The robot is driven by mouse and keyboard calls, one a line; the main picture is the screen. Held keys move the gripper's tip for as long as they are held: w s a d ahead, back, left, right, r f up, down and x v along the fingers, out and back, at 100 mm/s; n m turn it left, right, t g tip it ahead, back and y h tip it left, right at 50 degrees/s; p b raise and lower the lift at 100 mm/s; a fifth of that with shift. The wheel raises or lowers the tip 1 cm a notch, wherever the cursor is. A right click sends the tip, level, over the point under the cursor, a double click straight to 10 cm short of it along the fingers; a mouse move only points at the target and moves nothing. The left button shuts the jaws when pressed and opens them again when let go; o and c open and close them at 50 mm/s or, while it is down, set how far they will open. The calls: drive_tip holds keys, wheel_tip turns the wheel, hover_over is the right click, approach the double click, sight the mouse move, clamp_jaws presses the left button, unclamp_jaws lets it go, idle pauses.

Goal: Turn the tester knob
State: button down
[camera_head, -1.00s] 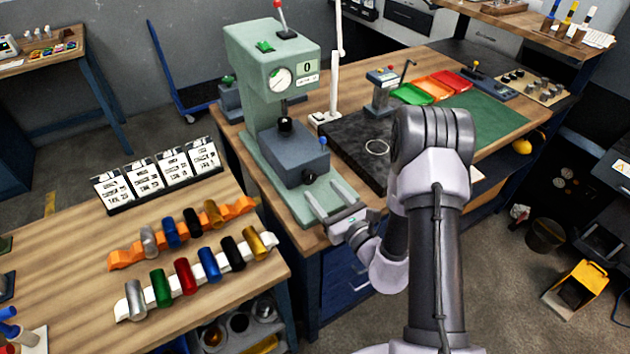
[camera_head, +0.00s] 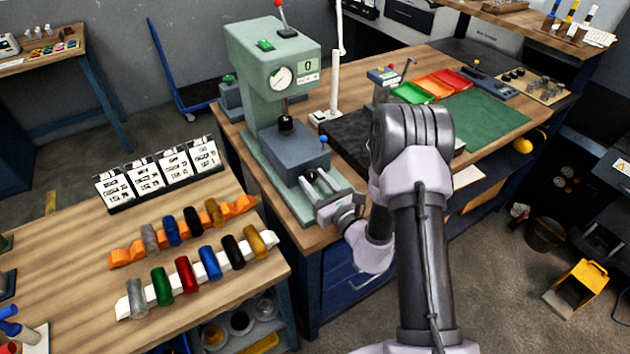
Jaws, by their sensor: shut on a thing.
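The tester (camera_head: 272,62) is a pale green press with a round dial and a small 0 display, standing on the wooden bench. A dark grey block (camera_head: 292,149) sits on its base under the spindle. The dark tester knob (camera_head: 309,176) is on the block's front face. My gripper (camera_head: 312,178) is at the knob, its two fingers on either side and shut on it. The fingers partly hide the knob, and its turn angle cannot be told.
A small blue-tipped lever (camera_head: 323,140) stands beside the block, close to my gripper. A black slab (camera_head: 350,140) lies right of the tester, partly behind my arm. Several coloured cylinders lie in racks (camera_head: 226,260) on the nearer table.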

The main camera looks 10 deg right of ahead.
drive_tip(key=m+p, duration=0.2)
drive_tip(key=m, duration=0.2)
drive_tip(key=shift+d+r, duration=0.1)
drive_tip(key=m+p, duration=0.2)
drive_tip(key=m, duration=0.2)
drive_tip(key=shift+m, duration=0.4)
drive_tip(key=m+p, duration=0.2)
drive_tip(key=m, duration=0.2)
drive_tip(key=shift+d, duration=0.1)
drive_tip(key=shift+f+m+p, duration=0.25)
drive_tip(key=shift+m+p, duration=0.3)
drive_tip(key=shift+m, duration=1.45)
drive_tip(key=c, duration=0.9)
unclamp_jaws()
